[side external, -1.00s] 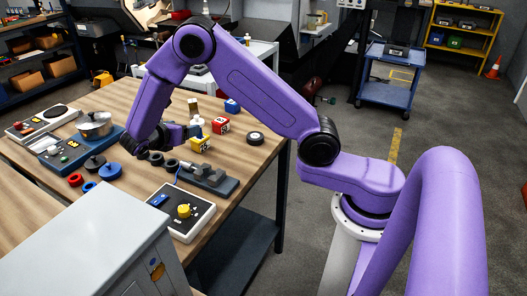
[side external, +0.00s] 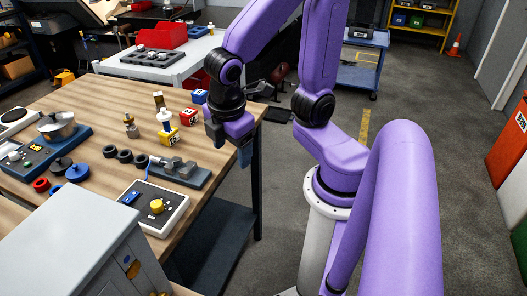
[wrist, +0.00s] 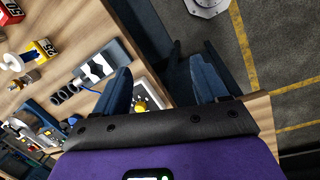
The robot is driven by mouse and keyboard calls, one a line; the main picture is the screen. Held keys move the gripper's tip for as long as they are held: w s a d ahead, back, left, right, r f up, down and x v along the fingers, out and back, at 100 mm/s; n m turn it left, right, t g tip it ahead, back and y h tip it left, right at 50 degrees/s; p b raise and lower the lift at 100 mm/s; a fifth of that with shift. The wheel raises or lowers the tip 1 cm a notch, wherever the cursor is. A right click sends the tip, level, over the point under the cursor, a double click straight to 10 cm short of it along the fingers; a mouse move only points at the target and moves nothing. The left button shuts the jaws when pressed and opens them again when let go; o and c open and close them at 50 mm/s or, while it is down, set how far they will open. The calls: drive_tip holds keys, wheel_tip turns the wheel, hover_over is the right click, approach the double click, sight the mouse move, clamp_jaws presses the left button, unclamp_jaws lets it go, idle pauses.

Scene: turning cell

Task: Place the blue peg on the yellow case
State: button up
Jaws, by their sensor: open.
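The yellow case (side external: 170,136), a small cube with a dark number label, sits on the wooden table; it also shows at the upper left of the wrist view (wrist: 45,48). A white spool-like piece with a blue band (side external: 164,121) stands just behind the yellow case. My gripper (side external: 229,146) is open near the table's right edge, to the right of the yellow case and apart from it. In the wrist view nothing is between its two blue-grey fingers (wrist: 163,86).
A red case (side external: 188,117) and a blue case (side external: 200,97) stand behind the yellow one. A grey fixture (side external: 181,169), dark rings (side external: 124,156) and a control box with a yellow knob (side external: 157,206) lie in front. A blue disc (side external: 76,173) lies farther left.

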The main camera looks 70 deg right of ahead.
drive_tip(key=s+m+y, duration=0.1)
drive_tip(key=s+y, duration=0.1)
drive_tip(key=s, duration=0.5)
drive_tip(key=shift+s+r+g, duration=0.15)
drive_tip(key=shift+r+g, duration=0.1)
drive_tip(key=shift+g, duration=0.15)
